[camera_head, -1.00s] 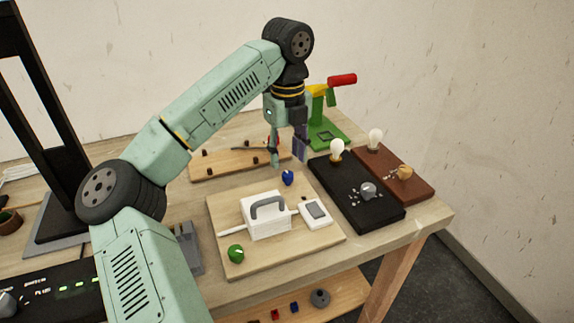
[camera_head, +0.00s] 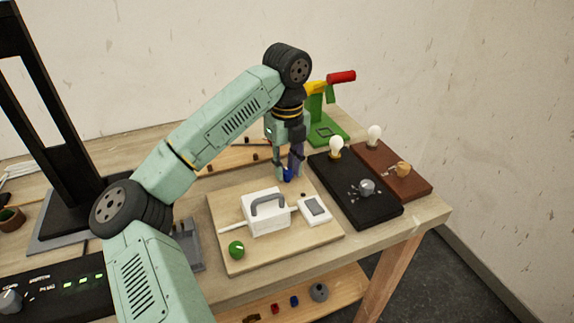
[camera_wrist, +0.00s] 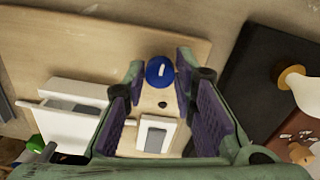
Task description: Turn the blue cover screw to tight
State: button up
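The blue cover screw (camera_head: 287,174) stands at the back of the light wooden board (camera_head: 228,203). In the wrist view the blue screw (camera_wrist: 160,71) is round with a white mark, nearly upright in the picture. My gripper (camera_head: 286,177) points down over it. In the wrist view my gripper (camera_wrist: 160,68) is open, with one fingertip on each side of the screw and a small gap at each side. The white cover box (camera_head: 266,217) with a grey handle sits on the board in front of the screw. A green screw (camera_head: 236,250) is at the front left.
A white switch (camera_head: 315,209) stands right of the cover box. A black lamp panel (camera_head: 345,190) and a brown one (camera_head: 415,185) lie to the right. A green stand (camera_head: 327,128) with a red handle is behind.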

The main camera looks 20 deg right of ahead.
grip_shut()
